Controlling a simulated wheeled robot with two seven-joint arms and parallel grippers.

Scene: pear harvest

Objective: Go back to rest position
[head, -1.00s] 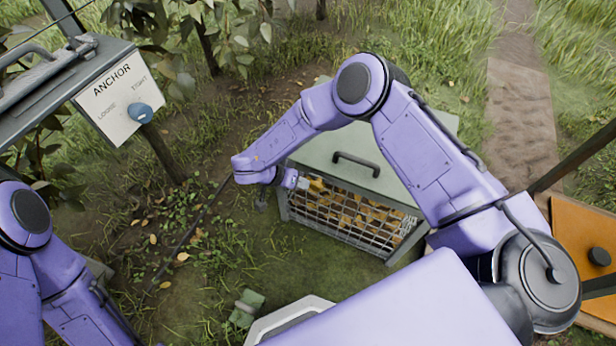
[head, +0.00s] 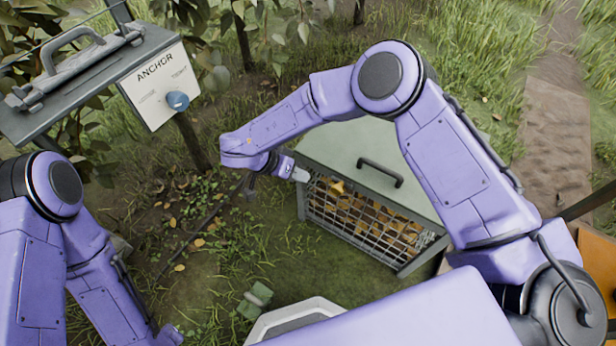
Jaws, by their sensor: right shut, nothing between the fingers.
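My right arm reaches in from the right and bends down to its wrist at the picture's middle left. My right gripper (head: 299,174) is small in view, shut and empty. It points right, and in the picture it overlaps the upper left corner of a grey-green crate (head: 365,150). I cannot tell whether it touches the crate. My left arm (head: 95,270) comes in at the lower left and hangs down. Its gripper lies below the picture's edge.
The crate has a mesh front, a dark handle and yellowish-brown contents behind the mesh. A small green object (head: 255,299) lies on the grass. An orange panel (head: 598,250) is at far right. A dirt path (head: 556,135) runs at upper right.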

